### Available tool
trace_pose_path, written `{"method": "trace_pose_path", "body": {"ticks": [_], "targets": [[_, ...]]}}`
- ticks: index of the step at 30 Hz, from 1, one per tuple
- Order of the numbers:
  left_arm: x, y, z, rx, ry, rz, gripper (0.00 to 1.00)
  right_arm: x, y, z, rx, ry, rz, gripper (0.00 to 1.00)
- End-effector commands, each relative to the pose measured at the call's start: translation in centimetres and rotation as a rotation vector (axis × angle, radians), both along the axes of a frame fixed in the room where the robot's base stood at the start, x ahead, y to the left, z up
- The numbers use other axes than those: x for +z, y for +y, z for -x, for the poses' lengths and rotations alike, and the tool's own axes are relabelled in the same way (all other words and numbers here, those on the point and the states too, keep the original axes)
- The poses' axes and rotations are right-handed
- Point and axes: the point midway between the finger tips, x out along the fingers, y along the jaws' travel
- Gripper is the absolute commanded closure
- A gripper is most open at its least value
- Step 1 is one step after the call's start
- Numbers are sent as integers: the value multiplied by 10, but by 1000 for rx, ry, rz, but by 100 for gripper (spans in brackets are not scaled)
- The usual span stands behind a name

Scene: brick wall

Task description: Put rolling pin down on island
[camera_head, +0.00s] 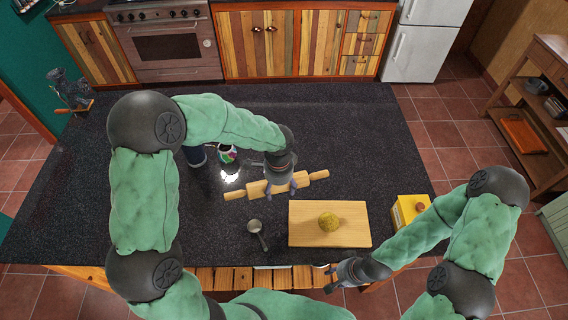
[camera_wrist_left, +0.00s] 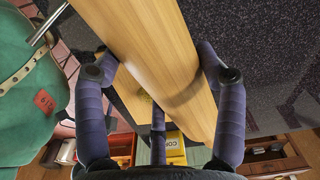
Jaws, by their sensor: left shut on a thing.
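The wooden rolling pin (camera_head: 258,189) lies level over the dark island (camera_head: 370,130), its handles pointing left and right, slightly tilted in the picture. My left gripper (camera_head: 280,186) is shut around its barrel from above. In the left wrist view, the pin (camera_wrist_left: 150,45) fills the space between the fingers of my left gripper (camera_wrist_left: 155,72). I cannot tell whether the pin touches the island top. My right gripper (camera_head: 329,280) is empty at the island's front edge, its fingers apart.
A cutting board (camera_head: 350,236) with a round yellowish thing (camera_head: 328,222) lies in front of the pin. A ladle (camera_head: 256,232), a colourful mug (camera_head: 227,154) and a yellow box (camera_head: 408,208) stand around. The island's right rear is clear.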

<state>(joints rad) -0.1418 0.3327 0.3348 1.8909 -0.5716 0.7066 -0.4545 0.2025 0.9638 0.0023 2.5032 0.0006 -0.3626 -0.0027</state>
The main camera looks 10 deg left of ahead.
Motion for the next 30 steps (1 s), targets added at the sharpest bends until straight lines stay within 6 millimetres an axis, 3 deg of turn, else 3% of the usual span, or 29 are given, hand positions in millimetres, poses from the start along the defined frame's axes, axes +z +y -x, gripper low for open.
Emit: {"method": "trace_pose_path", "body": {"ticks": [16, 24, 30], "targets": [[-40, 19, -88, 2, -1, 0, 62, 10, 0, 0, 0, 0, 0, 64], [-78, 25, -118, 1, -1, 0, 62, 12, 0, 0, 0, 0, 0, 64], [-91, 27, -128, 1, -1, 0, 62, 13, 0, 0, 0, 0, 0, 64]]}}
